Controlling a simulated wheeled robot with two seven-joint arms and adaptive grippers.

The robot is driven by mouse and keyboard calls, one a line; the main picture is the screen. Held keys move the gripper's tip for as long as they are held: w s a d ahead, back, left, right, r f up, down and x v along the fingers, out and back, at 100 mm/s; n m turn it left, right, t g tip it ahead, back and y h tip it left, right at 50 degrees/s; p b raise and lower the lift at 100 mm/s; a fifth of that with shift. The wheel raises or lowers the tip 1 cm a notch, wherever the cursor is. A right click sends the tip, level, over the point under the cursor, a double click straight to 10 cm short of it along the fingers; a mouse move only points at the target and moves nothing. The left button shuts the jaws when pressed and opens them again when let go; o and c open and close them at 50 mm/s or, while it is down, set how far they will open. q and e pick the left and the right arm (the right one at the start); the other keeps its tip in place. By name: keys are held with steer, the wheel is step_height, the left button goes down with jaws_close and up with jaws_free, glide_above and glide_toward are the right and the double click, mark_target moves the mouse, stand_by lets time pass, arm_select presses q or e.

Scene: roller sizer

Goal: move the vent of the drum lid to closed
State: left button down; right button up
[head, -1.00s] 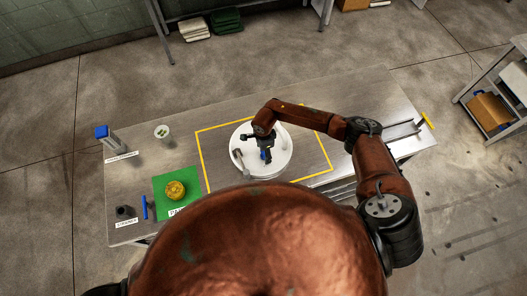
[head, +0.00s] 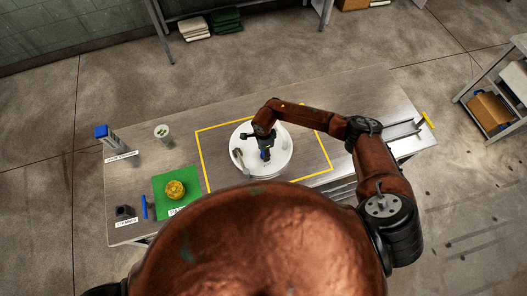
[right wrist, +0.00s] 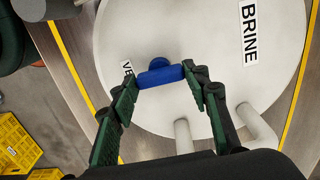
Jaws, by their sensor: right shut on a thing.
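The white drum lid (head: 281,158) sits inside a yellow outline on the table in the head view. It also fills much of the right wrist view (right wrist: 215,70), with a BRINE label and a partly covered label starting "VE". The blue vent handle (right wrist: 161,76) stands on the lid beside that label. My right gripper (right wrist: 163,80) is shut on the blue handle, one green-padded finger at each end. In the head view my right gripper (head: 265,152) is over the lid's middle and hides part of it. My left gripper is not in view.
A green mat (head: 172,207) with a round yellow thing (head: 175,190) lies left of the outline. A blue-topped stand (head: 108,138), a white cup (head: 162,132), a dark piece (head: 125,211) and a blue bar (head: 145,207) stand further left. White pipes (right wrist: 255,125) rise from the lid.

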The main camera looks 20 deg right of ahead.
steer(key=m+b, duration=0.2)
steer(key=m, duration=0.3)
steer(key=shift+f, duration=0.1)
steer(key=m+b, duration=0.2)
steer(key=m, duration=0.3)
steer(key=shift+m, duration=0.3)
steer(key=m, duration=0.3)
steer(key=shift+m, duration=0.3)
steer(key=shift+m+b, duration=0.35)
steer(key=shift+m, duration=1.55)
steer(key=o, duration=1.2)
steer(key=shift+c, duration=0.2)
